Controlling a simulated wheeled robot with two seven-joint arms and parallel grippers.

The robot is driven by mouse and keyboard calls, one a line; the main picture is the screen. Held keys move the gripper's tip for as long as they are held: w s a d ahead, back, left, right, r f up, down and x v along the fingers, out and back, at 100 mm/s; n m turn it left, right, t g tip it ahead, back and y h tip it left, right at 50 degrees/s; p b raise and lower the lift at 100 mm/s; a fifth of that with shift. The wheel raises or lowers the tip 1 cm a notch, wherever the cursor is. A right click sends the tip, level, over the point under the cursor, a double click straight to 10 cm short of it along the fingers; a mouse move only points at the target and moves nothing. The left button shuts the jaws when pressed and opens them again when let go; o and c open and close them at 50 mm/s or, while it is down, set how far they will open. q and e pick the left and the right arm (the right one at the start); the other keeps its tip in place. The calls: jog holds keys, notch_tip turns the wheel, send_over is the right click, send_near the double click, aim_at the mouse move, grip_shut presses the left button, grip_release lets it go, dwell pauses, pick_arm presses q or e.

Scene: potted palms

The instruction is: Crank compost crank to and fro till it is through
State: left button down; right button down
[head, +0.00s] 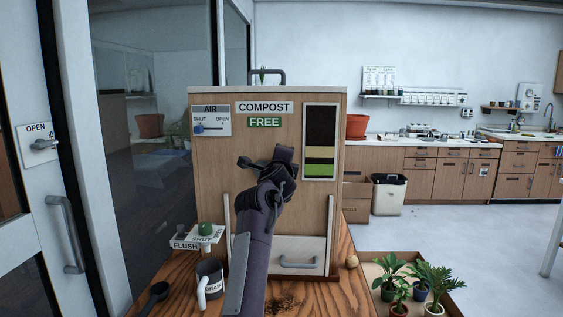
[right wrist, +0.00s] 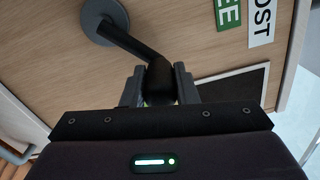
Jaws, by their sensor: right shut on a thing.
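The compost box (head: 215,165) is a wooden cabinet with a COMPOST sign (head: 265,107) and a green FREE sign (head: 264,122) on its front. In the right wrist view the compost crank (right wrist: 128,42) is a dark bent rod from a round grey hub, ending in a black knob (right wrist: 160,78). My right gripper (right wrist: 160,84) is shut on that knob, one finger on each side. In the head view my right gripper (head: 275,168) is in front of the box and hides most of the crank. My left gripper is not in view.
An AIR slider (head: 198,128) sits at the SHUT side. A layered window (head: 320,140) is at the box's right. A drawer handle (head: 298,262) is low on the front. A FLUSH valve (head: 205,230), DRAIN mug (head: 212,275) and black scoop (head: 157,293) stand left; potted palms (head: 432,284) right.

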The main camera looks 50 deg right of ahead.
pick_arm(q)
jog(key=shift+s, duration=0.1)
pick_arm(e)
jog(key=shift+f, duration=0.1)
jog(key=c, duration=1.5)
grip_release()
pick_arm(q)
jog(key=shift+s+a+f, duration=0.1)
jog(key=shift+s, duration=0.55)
pick_arm(e)
jog(key=o, duration=0.4)
jog(key=shift+s+a, duration=0.2)
jog(key=shift+a, duration=0.05)
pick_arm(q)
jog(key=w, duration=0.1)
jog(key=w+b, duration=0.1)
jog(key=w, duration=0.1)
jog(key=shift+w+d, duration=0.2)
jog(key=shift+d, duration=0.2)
pick_arm(e)
jog(key=v, duration=0.7)
jog(key=shift+s, duration=0.15)
